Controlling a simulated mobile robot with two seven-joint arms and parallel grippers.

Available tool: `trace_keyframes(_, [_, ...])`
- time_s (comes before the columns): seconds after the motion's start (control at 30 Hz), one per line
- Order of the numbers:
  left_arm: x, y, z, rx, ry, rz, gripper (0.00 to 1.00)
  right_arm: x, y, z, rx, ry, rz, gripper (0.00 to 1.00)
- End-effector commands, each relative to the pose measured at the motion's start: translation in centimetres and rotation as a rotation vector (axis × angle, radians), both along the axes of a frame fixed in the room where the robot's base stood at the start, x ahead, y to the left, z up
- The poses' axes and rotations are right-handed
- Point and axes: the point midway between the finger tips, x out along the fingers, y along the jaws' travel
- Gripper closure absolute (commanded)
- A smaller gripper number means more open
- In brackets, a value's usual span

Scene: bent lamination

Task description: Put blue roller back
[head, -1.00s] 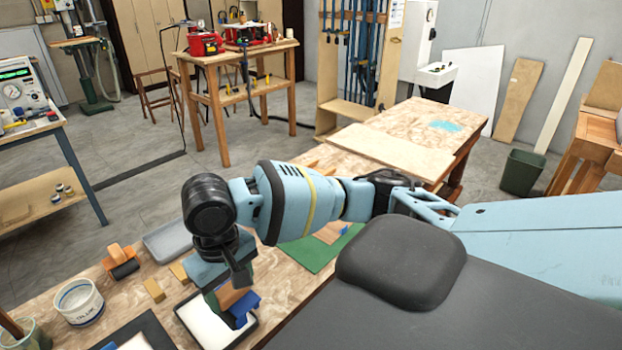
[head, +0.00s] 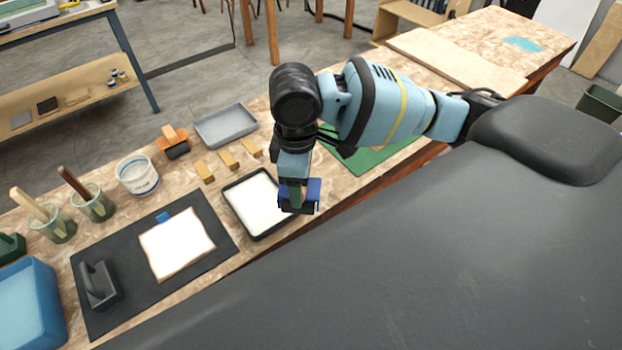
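The blue roller (head: 313,190) has a blue frame and a dark roller body. It is at the lower end of my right arm, over the right side of the black tray (head: 236,207) with white liquid. My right gripper (head: 294,187) appears shut on it; the arm partly hides the grip. I cannot tell whether the roller touches the liquid or the tray rim. My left gripper is not in view.
An orange roller (head: 173,142) lies beside the empty grey tray (head: 225,125). Several small wooden blocks (head: 228,159) lie between the trays. A white sheet (head: 177,243) and a dark tool (head: 98,285) rest on a black mat (head: 125,312). Brush cups (head: 94,205) stand left.

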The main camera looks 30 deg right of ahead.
Motion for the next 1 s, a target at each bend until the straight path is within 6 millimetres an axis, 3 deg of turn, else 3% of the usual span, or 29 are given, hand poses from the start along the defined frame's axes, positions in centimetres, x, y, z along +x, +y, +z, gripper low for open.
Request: trace_keyframes(1.0, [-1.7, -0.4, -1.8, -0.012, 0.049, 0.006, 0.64, 0.3, 2.4, -4.1, 0.004, -0.003, 2.016, 0.58])
